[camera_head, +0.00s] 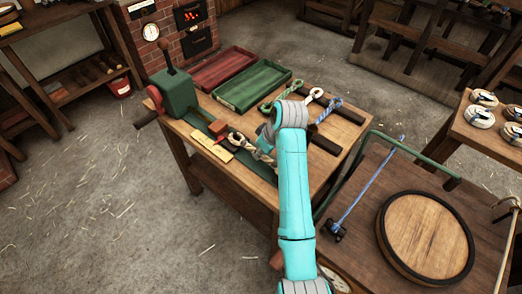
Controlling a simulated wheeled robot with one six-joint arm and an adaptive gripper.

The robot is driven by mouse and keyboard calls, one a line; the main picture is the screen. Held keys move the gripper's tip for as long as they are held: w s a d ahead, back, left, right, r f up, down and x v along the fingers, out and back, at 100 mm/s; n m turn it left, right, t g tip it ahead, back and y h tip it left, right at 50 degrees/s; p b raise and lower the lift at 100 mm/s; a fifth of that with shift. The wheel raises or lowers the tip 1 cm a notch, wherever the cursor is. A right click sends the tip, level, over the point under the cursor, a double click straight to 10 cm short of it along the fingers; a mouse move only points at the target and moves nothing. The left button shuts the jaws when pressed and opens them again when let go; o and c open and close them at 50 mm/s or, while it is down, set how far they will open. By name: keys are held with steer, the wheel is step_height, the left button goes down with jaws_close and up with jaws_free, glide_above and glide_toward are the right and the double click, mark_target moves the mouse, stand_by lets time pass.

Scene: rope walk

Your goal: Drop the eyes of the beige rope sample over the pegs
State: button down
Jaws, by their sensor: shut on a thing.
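The beige rope sample (239,141) lies along the bench beside my gripper, with one looped end showing to the left and a twisted part below the gripper. My gripper (263,143) is shut on it; the arm's wrist hides the fingertips and part of the rope. The rope is low over the bench, but I cannot tell whether it touches. The pegs are too small or hidden to make out clearly.
A green rope (282,94), a pale rope (316,93) and a blue rope (331,107) lie at the bench's far right. A green tray (252,87), a red tray (223,68) and a green machine (174,92) stand behind and left. Pale wooden strips (211,145) lie left.

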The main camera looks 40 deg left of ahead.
steer(key=shift+f, duration=0.2)
steer(key=c, duration=1)
jaws_free()
steer(key=shift+o, duration=0.2)
steer(key=shift+r, duration=3.5)
steer(key=shift+f, duration=0.1)
